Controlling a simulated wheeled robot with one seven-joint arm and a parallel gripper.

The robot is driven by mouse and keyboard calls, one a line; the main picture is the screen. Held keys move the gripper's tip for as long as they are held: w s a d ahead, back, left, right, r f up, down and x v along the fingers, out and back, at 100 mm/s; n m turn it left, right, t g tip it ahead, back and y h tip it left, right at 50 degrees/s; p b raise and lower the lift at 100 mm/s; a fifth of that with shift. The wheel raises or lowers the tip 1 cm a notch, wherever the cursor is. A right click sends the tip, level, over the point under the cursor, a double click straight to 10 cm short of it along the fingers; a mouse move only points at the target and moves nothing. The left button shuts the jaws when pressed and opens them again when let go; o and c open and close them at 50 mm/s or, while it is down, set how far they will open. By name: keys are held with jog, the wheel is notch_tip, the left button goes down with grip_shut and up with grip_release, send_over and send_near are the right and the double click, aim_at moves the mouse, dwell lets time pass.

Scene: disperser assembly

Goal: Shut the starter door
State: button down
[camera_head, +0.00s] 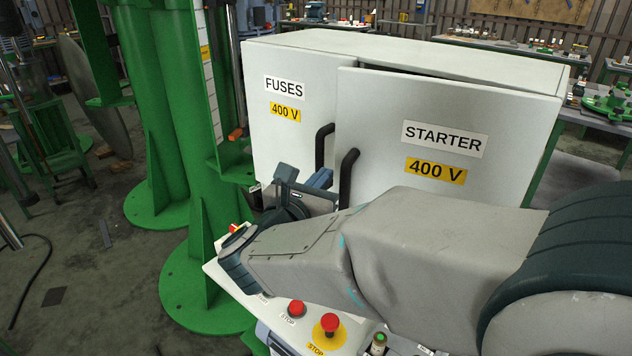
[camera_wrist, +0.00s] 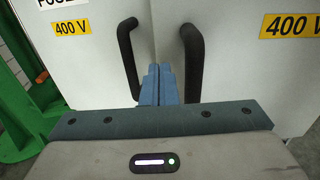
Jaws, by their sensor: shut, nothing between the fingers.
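The starter door (camera_head: 400,110) is the right door of a white cabinet, marked STARTER and 400 V. It stands slightly ajar, with a dark gap along its top edge and its left edge standing out in front of the fuses door (camera_head: 285,145). Its black handle (camera_head: 347,178) is near its left edge and also shows in the wrist view (camera_wrist: 193,55). My gripper (camera_head: 320,180) is low in front of the doors. In the wrist view, its blue fingers (camera_wrist: 158,84) are together and empty, between the two handles. I cannot tell whether they touch the door.
The fuses door's handle (camera_head: 321,146) is just left of the starter handle. A control panel with red stop buttons (camera_head: 330,323) lies below my arm. Green columns (camera_head: 185,110) stand to the left. Workbenches (camera_head: 480,40) are behind the cabinet.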

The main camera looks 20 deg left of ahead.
aim_at(336, 162)
jog(key=w, duration=0.3)
jog(key=shift+w+d+p, duration=0.2)
jog(key=shift+d+p, duration=0.05)
jog(key=shift+p, duration=0.1)
